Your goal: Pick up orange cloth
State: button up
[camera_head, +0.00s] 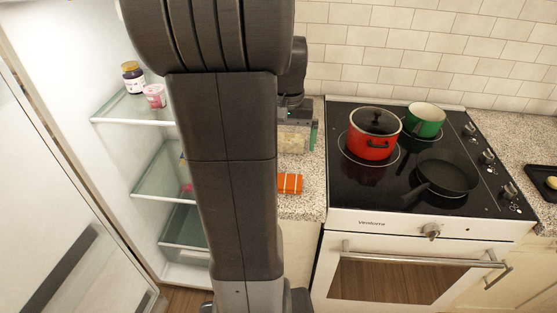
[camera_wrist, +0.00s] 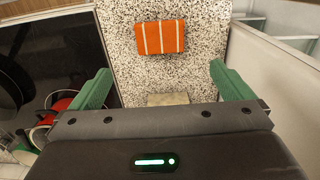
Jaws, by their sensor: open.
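The orange cloth (camera_wrist: 160,37) has pale stripes and lies folded on the speckled counter, near its front edge. It also shows in the head view (camera_head: 290,183), just right of my arm, which hides part of the area. In the wrist view my gripper (camera_wrist: 160,85) has its two green fingers wide apart and empty, with the cloth beyond them toward the top of the picture. In the head view the gripper (camera_head: 297,130) is over the counter, behind the cloth and largely hidden by my arm.
The stove (camera_head: 350,205) stands right of the counter, holding a red pot (camera_head: 371,147), a green pot (camera_head: 425,122) and a black pan (camera_head: 447,172). An open fridge (camera_head: 125,175) with jars is on the left. A pale block (camera_wrist: 168,99) lies on the counter between the fingers.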

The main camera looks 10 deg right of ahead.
notch_tip(320, 180, down, 8)
jog(key=shift+f, duration=0.15)
jog(key=shift+w+d+f+p, duration=0.15)
jog(key=shift+f+p, duration=0.3)
jog(key=shift+f, duration=2.25)
jog(key=c, duration=0.9)
jog(key=shift+w+r, duration=0.1)
jog(key=shift+c, duration=0.2)
